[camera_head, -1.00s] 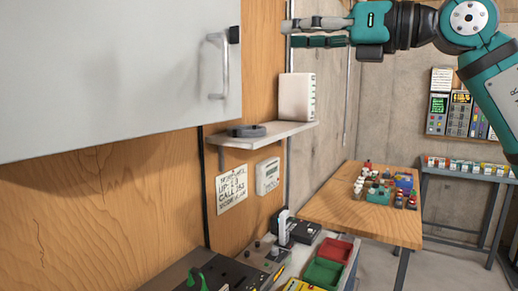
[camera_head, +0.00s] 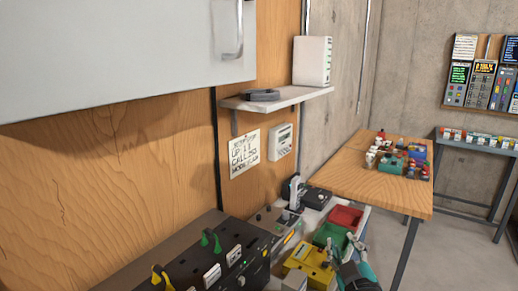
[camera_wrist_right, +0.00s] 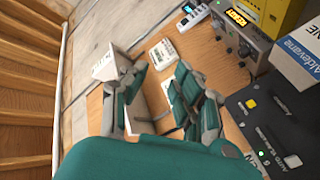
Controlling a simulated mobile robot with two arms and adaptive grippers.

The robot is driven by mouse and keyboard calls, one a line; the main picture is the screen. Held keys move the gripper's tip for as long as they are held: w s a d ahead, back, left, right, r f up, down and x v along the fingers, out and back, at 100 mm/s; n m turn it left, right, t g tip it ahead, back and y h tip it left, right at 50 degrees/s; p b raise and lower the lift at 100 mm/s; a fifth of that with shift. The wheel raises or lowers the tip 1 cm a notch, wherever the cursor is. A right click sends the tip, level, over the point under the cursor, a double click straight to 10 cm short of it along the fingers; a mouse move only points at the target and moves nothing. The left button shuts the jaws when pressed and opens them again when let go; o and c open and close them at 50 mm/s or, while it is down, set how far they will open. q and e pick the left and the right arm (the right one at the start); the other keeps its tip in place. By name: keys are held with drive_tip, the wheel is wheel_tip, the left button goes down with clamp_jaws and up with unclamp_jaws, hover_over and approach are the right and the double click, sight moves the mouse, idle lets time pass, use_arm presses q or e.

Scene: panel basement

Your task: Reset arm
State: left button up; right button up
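My right gripper (camera_head: 347,245) shows at the bottom of the head view, low in front of the yellow, green and red bins. Its teal and grey fingers are spread apart. In the right wrist view the same gripper (camera_wrist_right: 160,105) has its two fingers apart with nothing held between them. My left gripper is in neither view.
A grey cabinet (camera_head: 120,50) hangs at upper left, with a shelf (camera_head: 290,98) to its right. Below are a black control panel (camera_head: 215,262), a yellow box (camera_head: 308,262), a green bin (camera_head: 330,234) and a red bin (camera_head: 346,217). A wooden table (camera_head: 350,183) stands behind.

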drive_tip(key=s+d+f+m+g, duration=0.25)
drive_tip(key=s+f+g, duration=0.45)
drive_tip(key=s+f, duration=0.7)
drive_tip(key=s+f+m+g, duration=0.1)
drive_tip(key=s+f+g, duration=0.4)
drive_tip(key=s, duration=0.4)
drive_tip(key=s+f+m+g, duration=0.1)
drive_tip(key=s+f+g, duration=0.1)
drive_tip(key=s+f, duration=0.6)
wheel_tip(320, 180, down, 25)
drive_tip(key=s+a+g+b, duration=0.1)
drive_tip(key=s+g, duration=0.1)
drive_tip(key=s+d+f+b, duration=0.1)
drive_tip(key=s+d+f, duration=0.2)
drive_tip(key=s+f, duration=1.3)
wheel_tip(320, 180, down, 2)
drive_tip(key=shift+s+f+g, duration=0.25)
drive_tip(key=shift+s+g, duration=0.15)
